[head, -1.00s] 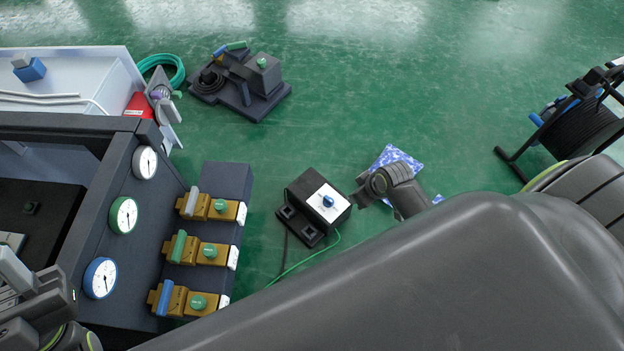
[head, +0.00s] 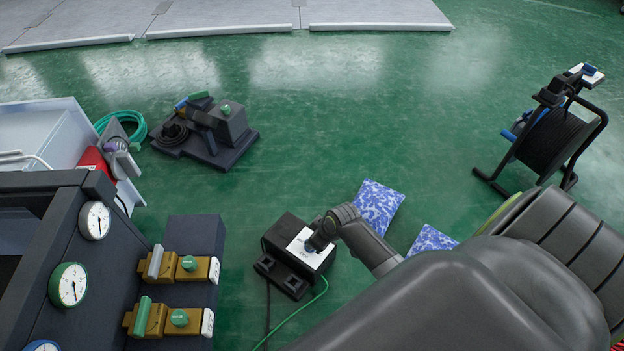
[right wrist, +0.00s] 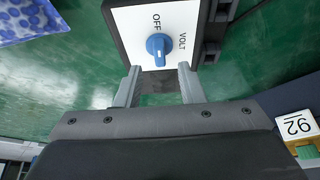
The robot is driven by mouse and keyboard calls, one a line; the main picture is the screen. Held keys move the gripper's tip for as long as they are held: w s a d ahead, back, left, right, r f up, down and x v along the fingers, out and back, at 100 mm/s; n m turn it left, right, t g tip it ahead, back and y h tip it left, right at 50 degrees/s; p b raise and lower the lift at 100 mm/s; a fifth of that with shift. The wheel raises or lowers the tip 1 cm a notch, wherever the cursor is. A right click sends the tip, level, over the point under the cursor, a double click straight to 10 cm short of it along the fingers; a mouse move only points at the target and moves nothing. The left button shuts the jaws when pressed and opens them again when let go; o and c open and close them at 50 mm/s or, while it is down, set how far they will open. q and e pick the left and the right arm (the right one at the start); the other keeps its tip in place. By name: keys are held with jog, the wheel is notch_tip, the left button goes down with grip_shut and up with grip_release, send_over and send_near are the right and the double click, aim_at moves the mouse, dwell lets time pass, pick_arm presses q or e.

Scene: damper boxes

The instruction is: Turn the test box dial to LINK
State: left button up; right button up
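The test box (head: 287,236) is black with a white top plate and stands on the floor in the middle of the head view. Its blue dial (right wrist: 160,47) shows in the right wrist view on the white plate (right wrist: 135,22), with OFF and VOLT printed beside it. I see no LINK label. The dial's pale mark is at its lower end in that view. My right gripper (right wrist: 160,68) is open, its two fingers apart just short of the dial and either side of its line. In the head view it covers much of the plate. My left gripper is out of view.
Blue-and-white patterned bags (head: 378,206) lie right of the box. A green cable (head: 300,314) runs from it. A dark housing with gauges (head: 94,220) and brown valve blocks (head: 188,268) stands left. A cable reel (head: 553,139) stands at the right.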

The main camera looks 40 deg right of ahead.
jog(key=shift+b+x, duration=1.05)
jog(key=shift+x, duration=1.2)
grip_shut()
